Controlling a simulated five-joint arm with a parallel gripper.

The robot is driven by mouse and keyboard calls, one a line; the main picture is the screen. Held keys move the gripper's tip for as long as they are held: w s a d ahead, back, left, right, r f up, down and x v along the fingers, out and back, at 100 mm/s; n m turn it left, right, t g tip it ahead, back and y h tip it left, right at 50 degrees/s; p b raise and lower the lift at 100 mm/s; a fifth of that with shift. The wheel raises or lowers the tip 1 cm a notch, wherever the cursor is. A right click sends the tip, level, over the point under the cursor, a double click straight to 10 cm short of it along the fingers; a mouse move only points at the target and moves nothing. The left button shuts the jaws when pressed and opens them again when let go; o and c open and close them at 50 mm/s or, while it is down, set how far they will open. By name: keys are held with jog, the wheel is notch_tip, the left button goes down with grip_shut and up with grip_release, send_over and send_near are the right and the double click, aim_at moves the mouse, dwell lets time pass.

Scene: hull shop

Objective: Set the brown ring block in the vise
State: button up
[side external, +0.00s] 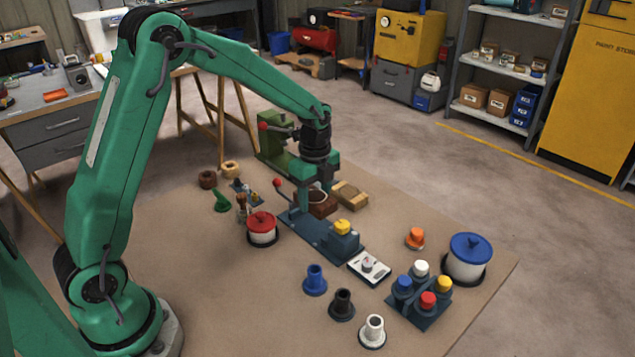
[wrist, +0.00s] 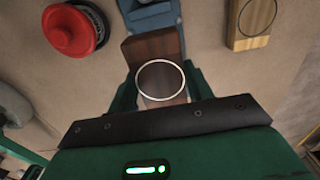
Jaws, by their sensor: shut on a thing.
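The brown ring block (side external: 319,208) sits between the fingers of my gripper (side external: 318,192). In the wrist view the brown block (wrist: 151,46) has a white ring on it and lies between my fingertips (wrist: 160,88). My gripper is shut on it and points down. The dark blue vise (side external: 315,233), with a yellow knob on its near block, lies just below and in front of the brown block. Part of the vise (wrist: 152,14) shows beyond the block in the wrist view. My fingers hide where the block meets the vise, so I cannot tell whether it rests there.
A light wooden block (side external: 350,195) with a dark ring lies right of the brown block. A red-lidded pot (side external: 262,229) stands left of the vise. A green machine (side external: 272,135) stands behind. Several small pegs and a blue-lidded pot (side external: 468,260) fill the right front.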

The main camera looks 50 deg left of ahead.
aim_at(315, 196)
jog(key=shift+f, duration=0.1)
jog(key=shift+f, duration=2.75)
jog(key=shift+f, duration=0.6)
jog(key=o, duration=0.7)
jog(key=shift+o, duration=0.2)
jog(key=shift+r, duration=0.1)
jog(key=shift+r, duration=5.35)
jog(key=shift+r, duration=0.1)
